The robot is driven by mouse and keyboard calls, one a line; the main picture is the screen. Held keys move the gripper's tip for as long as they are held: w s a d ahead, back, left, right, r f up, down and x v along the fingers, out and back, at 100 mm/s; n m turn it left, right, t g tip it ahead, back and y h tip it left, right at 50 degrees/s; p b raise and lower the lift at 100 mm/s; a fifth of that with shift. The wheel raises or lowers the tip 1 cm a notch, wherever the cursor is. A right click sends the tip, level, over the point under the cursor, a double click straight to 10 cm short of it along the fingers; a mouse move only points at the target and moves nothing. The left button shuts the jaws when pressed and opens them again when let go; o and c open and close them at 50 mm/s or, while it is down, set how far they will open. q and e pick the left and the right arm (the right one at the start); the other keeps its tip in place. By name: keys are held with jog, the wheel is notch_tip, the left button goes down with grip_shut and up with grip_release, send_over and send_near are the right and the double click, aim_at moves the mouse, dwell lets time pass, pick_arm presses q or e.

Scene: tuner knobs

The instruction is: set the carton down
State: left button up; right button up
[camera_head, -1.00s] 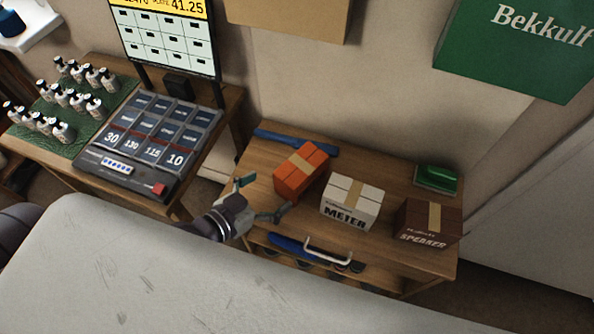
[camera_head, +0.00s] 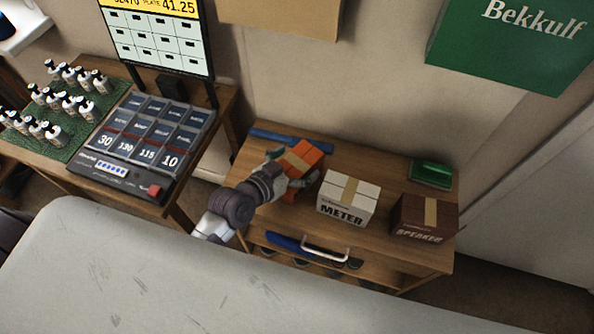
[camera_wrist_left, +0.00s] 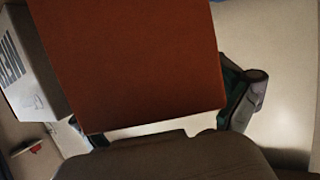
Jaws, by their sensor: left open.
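The orange carton (camera_head: 306,153) with a tan tape strip stands on the left part of the wooden cart top (camera_head: 372,160). My left gripper (camera_head: 289,177) is at its near side and covers part of it. In the left wrist view the carton (camera_wrist_left: 130,60) fills the space between the two fingers, one at each side. The left gripper is open, and a gap shows by the right finger. My right gripper is not in view.
A white METER carton (camera_head: 348,197) stands close to the right of the orange one. A brown SPEAKER carton (camera_head: 424,217) and a green box (camera_head: 431,174) are farther right. A blue bar (camera_head: 290,140) lies behind. A handle (camera_head: 325,252) sits on the cart's front.

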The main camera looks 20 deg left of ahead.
pick_arm(q)
jog(key=shift+c, duration=0.5)
jog(key=shift+s, duration=0.1)
jog(key=c, duration=1.2)
notch_tip(320, 180, up, 10)
jog(key=shift+r+p, duration=0.1)
jog(key=shift+p, duration=0.8)
jog(key=shift+c, duration=0.2)
